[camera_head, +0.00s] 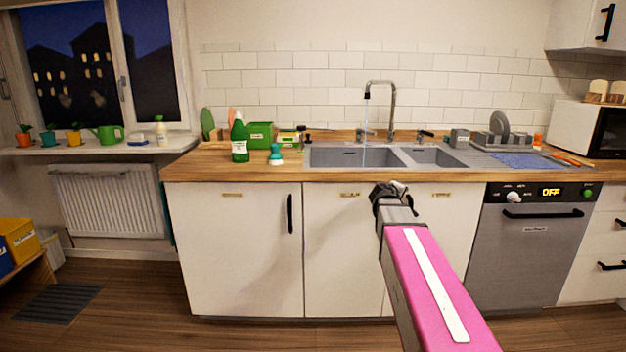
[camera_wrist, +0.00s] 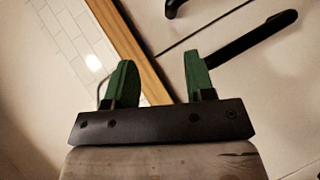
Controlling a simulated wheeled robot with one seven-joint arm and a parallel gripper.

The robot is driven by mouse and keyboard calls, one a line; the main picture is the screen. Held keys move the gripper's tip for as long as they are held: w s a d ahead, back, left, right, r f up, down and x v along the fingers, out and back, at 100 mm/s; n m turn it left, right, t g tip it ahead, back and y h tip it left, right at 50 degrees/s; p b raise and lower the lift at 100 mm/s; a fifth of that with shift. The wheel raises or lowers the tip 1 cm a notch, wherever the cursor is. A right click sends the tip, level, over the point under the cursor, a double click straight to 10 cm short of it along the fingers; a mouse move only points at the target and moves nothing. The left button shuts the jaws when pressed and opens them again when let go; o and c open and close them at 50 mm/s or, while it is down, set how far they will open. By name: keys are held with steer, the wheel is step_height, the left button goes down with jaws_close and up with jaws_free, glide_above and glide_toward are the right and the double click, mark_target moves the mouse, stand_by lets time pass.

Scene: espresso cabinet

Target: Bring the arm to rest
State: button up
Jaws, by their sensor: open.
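My gripper (camera_head: 392,190) is at the end of my outstretched pink arm, in front of the white cabinet doors below the sink. In the wrist view my gripper (camera_wrist: 160,80) shows two green fingers set apart with nothing between them. The wrist view is tilted. It shows the wooden counter edge (camera_wrist: 140,58), white tiles (camera_wrist: 62,42) and a black handle (camera_wrist: 255,38) beyond the fingers. I cannot tell from the head view how far my gripper is from the doors.
The wooden counter (camera_head: 215,165) holds a green bottle (camera_head: 239,140), a teal-topped brush (camera_head: 276,155) and a double sink (camera_head: 350,157) with water running from the tap (camera_head: 380,85). A dishwasher (camera_head: 525,245) stands right, a radiator (camera_head: 108,200) left. The floor (camera_head: 140,300) at front left is mostly clear.

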steer(key=s+a+f+m+g+y, duration=0.25)
steer(key=s+f, duration=0.35)
steer(key=f, duration=0.3)
steer(key=s+a+f+m+g+y, duration=0.1)
steer(key=s+a+f+m+g, duration=0.15)
steer(key=s+f, duration=0.45)
steer(key=s+a+f+m+g+y, duration=0.1)
steer(key=s+a+f+g+y, duration=0.1)
steer(key=s+f, duration=0.4)
steer(key=s+a+f+m+g+y, duration=0.1)
steer(key=s+a+f+g+y, duration=0.2)
steer(key=s+a+f, duration=0.3)
steer(key=shift+s+a+f+g, duration=0.35)
steer(key=shift+s+g, duration=0.35)
steer(key=shift+s, duration=0.2)
